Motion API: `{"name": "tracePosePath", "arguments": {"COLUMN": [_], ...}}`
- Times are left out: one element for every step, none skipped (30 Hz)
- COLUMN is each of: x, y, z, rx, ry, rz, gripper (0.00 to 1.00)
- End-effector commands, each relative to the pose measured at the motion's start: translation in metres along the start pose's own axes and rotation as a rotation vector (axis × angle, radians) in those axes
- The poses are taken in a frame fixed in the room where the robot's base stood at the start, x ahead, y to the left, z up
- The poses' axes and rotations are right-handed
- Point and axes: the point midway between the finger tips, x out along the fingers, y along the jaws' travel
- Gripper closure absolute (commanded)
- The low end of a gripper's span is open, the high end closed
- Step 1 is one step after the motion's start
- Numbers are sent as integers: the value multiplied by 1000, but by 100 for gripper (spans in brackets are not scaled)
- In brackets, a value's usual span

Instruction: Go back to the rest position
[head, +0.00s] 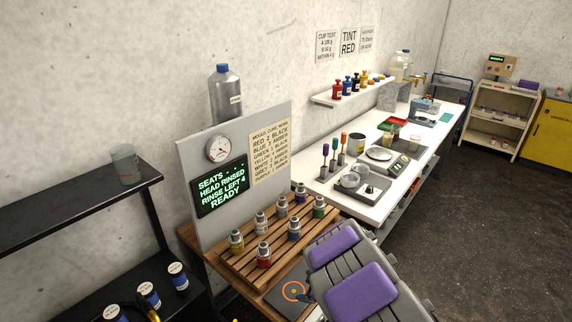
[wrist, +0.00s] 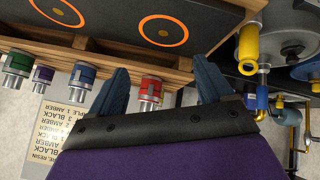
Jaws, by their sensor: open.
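My gripper (wrist: 160,72) shows in the wrist view as two blue fingers spread wide apart, with nothing held between them. A red-bodied vial (wrist: 150,88) appears in the gap between the fingers, farther off and standing in the wooden rack. In the head view my purple-padded arm reaches over the lower middle, beside the rack. The fingers there are mostly hidden by the arm, close to a dark plate (head: 278,301) with an orange ring. The wrist view shows this dark plate (wrist: 110,20) with two orange rings.
The slatted wooden rack (head: 245,278) holds several colored vials. Behind it stands a grey panel (head: 270,122) with a gauge and a green display reading READY. A white bench (head: 352,205) runs along the wall to the right. A black shelf (head: 70,205) is at left. Dark floor (head: 480,240) is open at right.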

Motion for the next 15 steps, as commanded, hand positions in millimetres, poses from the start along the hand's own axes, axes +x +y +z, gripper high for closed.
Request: {"name": "tracePosePath", "arguments": {"x": [-19, -31, -48, -62, -75, -95, -110, -125, -146, -161, -176, -196, -211, -224, -242], "y": [29, 43, 62, 74, 85, 97, 105, 111, 117, 120, 121, 122, 120, 117, 112], "z": [3, 7, 12, 15, 18, 22, 25, 29, 34, 37, 41, 46, 48, 52, 55], "rx": [8, 18, 36, 52, 69, 96, 119, 146, 182, 211, 243, 288, 323, 359, 407], "ry": [-58, -93, -140, -175, -207, -252, -283, -315, -357, -384, -415, -452, -475, -503, -533], "rz": [95, 143, 210, 259, 303, 361, 403, 441, 489, 522, 551, 589, 614, 634, 658], "gripper": [20, 20, 20, 20, 20, 20, 20, 20, 20, 20, 20, 20, 20, 20, 20]}}
